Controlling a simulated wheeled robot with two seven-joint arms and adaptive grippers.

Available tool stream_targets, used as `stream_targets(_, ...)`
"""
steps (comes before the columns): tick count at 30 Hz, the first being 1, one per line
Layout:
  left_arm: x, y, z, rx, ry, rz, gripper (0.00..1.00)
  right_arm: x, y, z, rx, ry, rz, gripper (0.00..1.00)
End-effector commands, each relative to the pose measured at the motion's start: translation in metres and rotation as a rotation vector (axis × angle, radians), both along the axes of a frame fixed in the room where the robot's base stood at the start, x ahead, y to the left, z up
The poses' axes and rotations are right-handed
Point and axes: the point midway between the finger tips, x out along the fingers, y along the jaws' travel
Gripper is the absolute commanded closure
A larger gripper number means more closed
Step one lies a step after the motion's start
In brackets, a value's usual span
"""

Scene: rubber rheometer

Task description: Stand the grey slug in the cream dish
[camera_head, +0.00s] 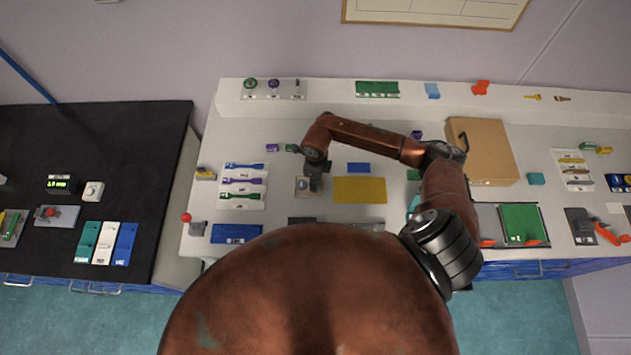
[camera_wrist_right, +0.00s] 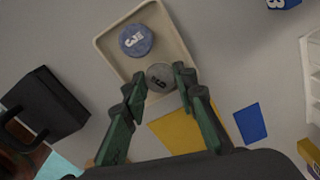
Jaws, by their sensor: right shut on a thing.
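The cream dish (camera_wrist_right: 168,40) is a shallow tray in the right wrist view, and it shows small on the white bench in the head view (camera_head: 299,193). A blue slug (camera_wrist_right: 136,40) with pale letters stands in its far part. The grey slug (camera_wrist_right: 160,78), with dark markings on its round top, is between the fingers of my right gripper (camera_wrist_right: 160,86), which is shut on it. The slug overlaps the near part of the dish; whether it touches the floor is unclear. In the head view my right gripper (camera_head: 315,186) points down over the dish. My left gripper is out of view.
A yellow mat (camera_head: 360,190) and a small blue mat (camera_head: 358,168) lie right of the dish. A white board with coloured specimens (camera_head: 243,201) lies left. A cardboard box (camera_head: 482,150) stands farther right. A black object (camera_wrist_right: 45,105) is left in the wrist view.

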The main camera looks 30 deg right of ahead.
Motion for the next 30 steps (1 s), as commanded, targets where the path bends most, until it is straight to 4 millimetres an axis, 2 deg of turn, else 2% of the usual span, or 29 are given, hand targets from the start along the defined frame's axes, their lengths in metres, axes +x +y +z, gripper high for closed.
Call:
stream_targets(2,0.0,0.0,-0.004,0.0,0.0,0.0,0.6,0.0,0.0,-0.004,0.0,0.0,0.0,0.88)
stream_targets(3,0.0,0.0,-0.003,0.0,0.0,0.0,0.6,0.0,0.0,-0.003,-0.001,0.001,0.0,0.73)
stream_targets(6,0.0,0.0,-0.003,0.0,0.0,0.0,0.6,0.0,0.0,-0.003,0.0,0.0,0.0,0.67)
stream_targets(17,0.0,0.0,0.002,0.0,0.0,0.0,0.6,0.0,0.0,0.003,0.0,0.0,0.0,0.67)
stream_targets(20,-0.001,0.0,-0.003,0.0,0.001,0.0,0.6,0.001,-0.001,0.015,-0.002,-0.003,0.001,0.67)
stream_targets(30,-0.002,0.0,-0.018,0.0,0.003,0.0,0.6,0.001,-0.001,0.085,-0.002,-0.004,0.001,0.67)
